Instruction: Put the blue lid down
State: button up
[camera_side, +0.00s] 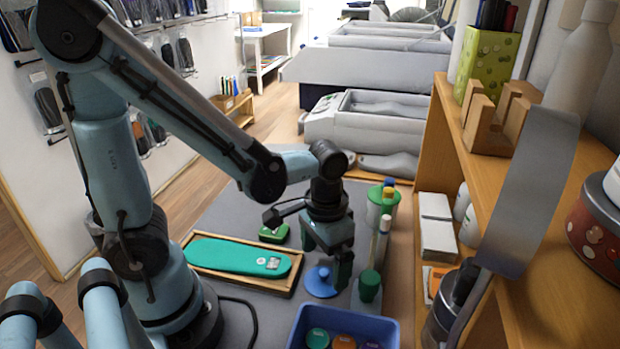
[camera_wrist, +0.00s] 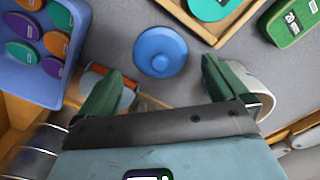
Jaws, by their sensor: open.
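The blue lid (camera_side: 321,281) is a round disc with a small knob on top. It lies flat on the grey mat (camera_side: 290,322), knob up. In the wrist view, the blue lid (camera_wrist: 160,52) shows whole, just beyond my fingertips and centred between them. My gripper (camera_side: 326,262) is open and points down over the lid. In the wrist view, my gripper (camera_wrist: 160,72) has its two green fingers wide apart with nothing between them. The fingers look clear of the lid; the exact height gap is hard to tell.
A blue bin (camera_side: 345,318) with coloured discs stands just in front of the lid. A wooden tray (camera_side: 284,291) with a green insole (camera_side: 230,256) is to the left. A green-lidded jar (camera_side: 382,205) and a green-knobbed item (camera_side: 369,287) stand close right.

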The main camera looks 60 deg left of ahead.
jog(key=w+a+r+t, duration=0.2)
jog(key=a+r+t, duration=0.1)
jog(key=r+t, duration=0.4)
notch_tip(320, 180, up, 3)
jog(key=shift+a, duration=0.25)
dwell(0.5)
jog(key=shift+w, duration=0.1)
dwell(2.3)
notch_tip(320, 180, up, 8)
jog(key=m+g+h, duration=0.1)
jog(key=m+g, duration=0.1)
jog(key=m, duration=0.2)
send_over(324, 271)
jog(key=w+a, duration=0.4)
notch_tip(324, 271, up, 8)
jog(key=m+g+h, duration=0.2)
jog(key=m, duration=0.3)
jog(key=x, duration=0.9)
jog(key=shift+w+f, duration=0.2)
jog(key=shift+f, duration=0.1)
jog(key=shift+a, duration=0.1)
